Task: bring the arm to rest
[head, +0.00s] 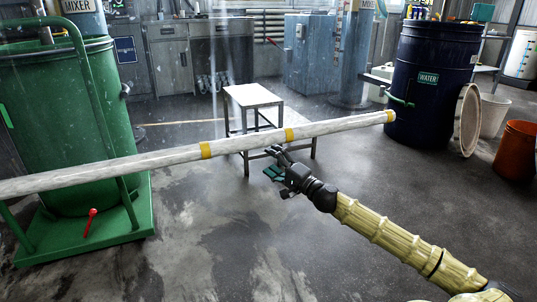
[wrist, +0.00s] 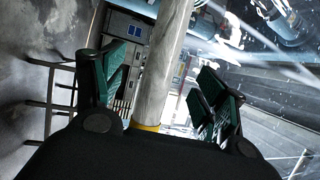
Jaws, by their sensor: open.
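My gripper (head: 273,163) is at the middle of the head view, just below a long white pole with yellow bands (head: 245,143). Its fingers are spread and green-padded. In the wrist view the fingers of my gripper (wrist: 162,88) stand at left and right, and the pole (wrist: 166,65) shows in the gap between them. It touches neither finger visibly. I cannot tell whether it lies between the fingers or beyond their tips. The palm hides its lower part. My yellow-sleeved arm reaches in from the lower right.
A green drum (head: 60,130) on a green trolley stands left. A small table (head: 252,96) stands behind the pole. A dark blue water drum (head: 430,75), an orange bucket (head: 515,150) and a leaning round lid (head: 467,120) are right. Floor in front is clear.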

